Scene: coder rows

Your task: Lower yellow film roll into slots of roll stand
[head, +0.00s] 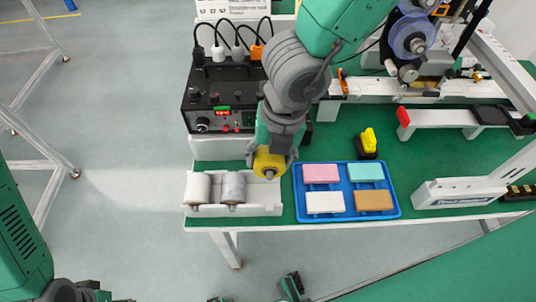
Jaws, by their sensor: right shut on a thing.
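The yellow film roll (268,164) is in my right gripper (271,152), which is shut on it, with the roll's end facing me. The white roll stand (258,209) is at the table's front left edge. Two pale grey rolls, a left one (198,188) and a right one (232,187), sit in it. The yellow roll is over the back of the stand's right part, where no roll shows. It looks apart from the stand, but the gap is hard to judge. Part of my left arm (20,240) shows at the lower left; its gripper's jaws cannot be made out.
A blue tray (345,215) with pink, teal, white and brown blocks lies just right of the stand. A black control box (218,92) with plugged cables stands behind the stand. A yellow-and-black piece (368,141) and white rails (440,118) are further right.

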